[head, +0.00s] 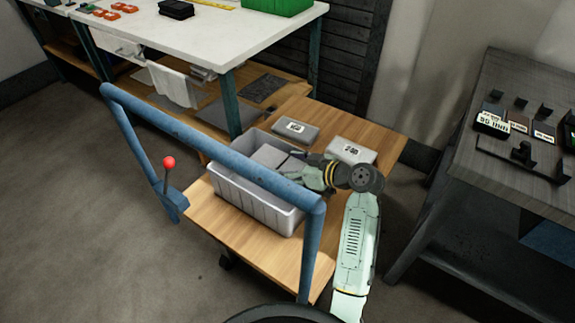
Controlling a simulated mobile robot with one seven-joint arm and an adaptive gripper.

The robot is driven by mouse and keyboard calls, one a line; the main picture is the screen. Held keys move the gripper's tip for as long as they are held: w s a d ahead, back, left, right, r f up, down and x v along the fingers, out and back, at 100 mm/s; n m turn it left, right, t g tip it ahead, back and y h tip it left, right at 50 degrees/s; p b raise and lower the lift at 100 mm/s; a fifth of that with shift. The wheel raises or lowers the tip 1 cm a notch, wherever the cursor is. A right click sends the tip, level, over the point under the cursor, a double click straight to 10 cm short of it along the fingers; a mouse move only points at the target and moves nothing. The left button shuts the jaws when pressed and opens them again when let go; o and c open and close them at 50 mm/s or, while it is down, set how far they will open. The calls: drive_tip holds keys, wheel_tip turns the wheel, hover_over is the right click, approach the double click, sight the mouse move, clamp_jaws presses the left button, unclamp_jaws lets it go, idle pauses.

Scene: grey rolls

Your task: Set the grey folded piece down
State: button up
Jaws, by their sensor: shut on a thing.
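A light grey flat piece (268,157), which looks like the folded piece, shows at the far right part of the open grey bin (262,213). My gripper (296,156) reaches in from the right over the bin's far right edge. It is shut on the grey folded piece at the piece's right side. The blue handle bar in front hides part of the bin's inside and the lower part of the piece. I cannot tell whether the piece touches the bin's floor.
The bin stands on a wooden cart (272,262) with a blue handle (215,147). Two labelled grey boxes (296,130) (351,151) sit behind and beside my gripper. A white-topped table (220,32) stands behind, a dark table (520,170) at right. Floor at left is clear.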

drive_tip(key=shift+f+b, duration=0.35)
drive_tip(key=o, duration=1.2)
drive_tip(key=shift+r, duration=0.15)
drive_tip(key=shift+r+p, duration=0.25)
drive_tip(key=shift+p, duration=0.3)
drive_tip(key=shift+r+p, duration=0.55)
drive_tip(key=b+v, duration=0.2)
drive_tip(key=v, duration=0.4)
drive_tip(key=b+v, duration=0.1)
drive_tip(key=v, duration=0.4)
drive_tip(key=shift+s+d+f+b, duration=0.1)
drive_tip(key=shift+s+d+b, duration=0.2)
drive_tip(key=shift+d+b, duration=0.1)
